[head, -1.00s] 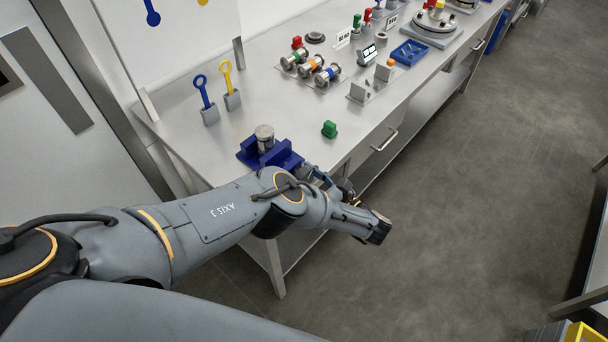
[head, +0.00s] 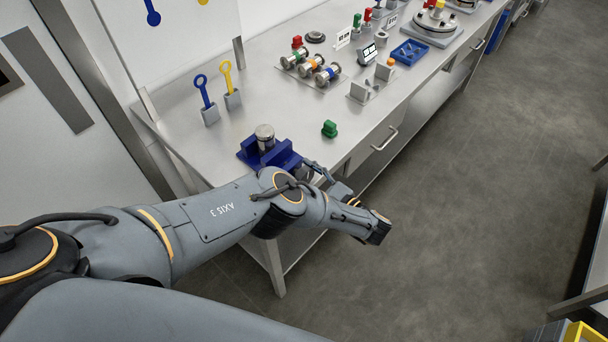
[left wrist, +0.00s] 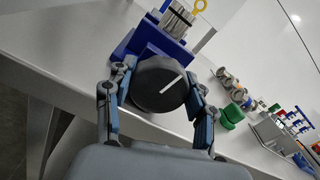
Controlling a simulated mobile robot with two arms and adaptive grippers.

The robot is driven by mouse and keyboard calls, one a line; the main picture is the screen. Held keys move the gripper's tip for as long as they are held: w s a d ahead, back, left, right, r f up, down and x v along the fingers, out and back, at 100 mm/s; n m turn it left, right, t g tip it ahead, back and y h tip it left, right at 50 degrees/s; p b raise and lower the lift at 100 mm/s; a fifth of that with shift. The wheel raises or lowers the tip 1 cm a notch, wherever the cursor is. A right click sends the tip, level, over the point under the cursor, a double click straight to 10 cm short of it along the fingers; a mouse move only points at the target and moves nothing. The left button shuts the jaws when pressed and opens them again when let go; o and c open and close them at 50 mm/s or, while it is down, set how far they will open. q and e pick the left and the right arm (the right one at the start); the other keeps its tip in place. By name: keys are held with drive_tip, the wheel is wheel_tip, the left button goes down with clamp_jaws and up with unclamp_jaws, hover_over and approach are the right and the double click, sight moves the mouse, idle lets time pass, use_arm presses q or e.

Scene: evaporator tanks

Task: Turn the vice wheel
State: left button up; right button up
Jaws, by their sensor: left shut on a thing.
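The vice wheel (left wrist: 159,83) is a dark round disc with a white line slanting up to the right. My left gripper (left wrist: 160,92) has its fingers on opposite sides of the wheel's rim and is shut on it. In the head view my left arm hides the wheel and most of the left gripper (head: 318,172). My right gripper is not in view.
A green block (head: 329,129) stands on the bench right of the vice. Blue and yellow ring-handled tools stand in grey holders (head: 210,115) behind it. Several spools (head: 312,67) and a blue tray (head: 410,52) lie farther off.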

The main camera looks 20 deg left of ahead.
use_arm(q)
drive_tip(key=shift+a+r+n, duration=0.1)
drive_tip(key=shift+n, duration=0.2)
drive_tip(key=o, duration=1.2)
